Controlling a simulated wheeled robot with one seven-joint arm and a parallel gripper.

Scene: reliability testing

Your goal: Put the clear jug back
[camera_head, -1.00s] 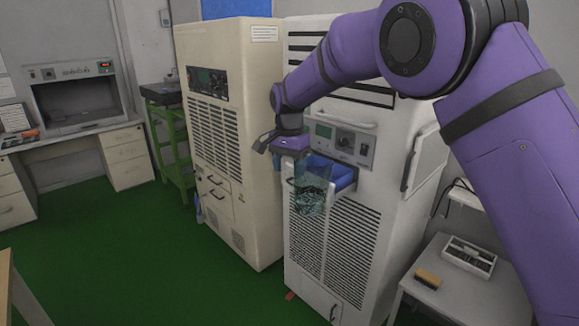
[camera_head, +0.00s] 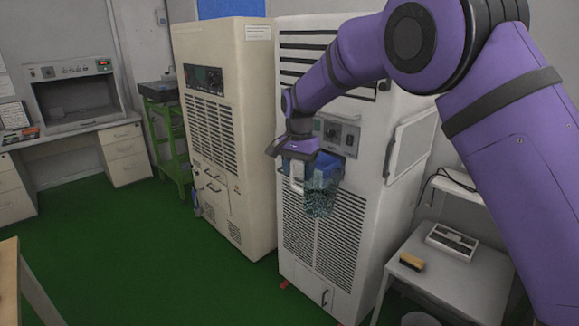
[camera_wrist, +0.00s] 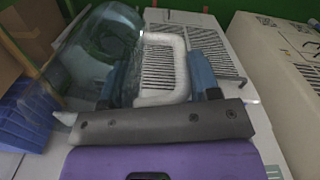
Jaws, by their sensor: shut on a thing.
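The clear jug (camera_head: 320,198) hangs from my gripper (camera_head: 297,160) in front of the white cabinet in the head view. Its white handle (camera_head: 297,178) shows just below the gripper. In the wrist view the jug's transparent body (camera_wrist: 90,50) lies to the left, and the white handle (camera_wrist: 165,97) is between the two blue fingers. My gripper is shut on the handle. A blue open drawer or tray (camera_head: 334,168) projects from the white cabinet behind the jug, partly hidden by it; blue also shows at the wrist view's left edge (camera_wrist: 18,120).
The white cabinet (camera_head: 325,235) has a control panel above the blue tray. A beige cabinet (camera_head: 220,130) stands close on its left. A small table (camera_head: 455,290) at right holds a yellow-black brush (camera_head: 411,262) and a box. Green floor is clear at left.

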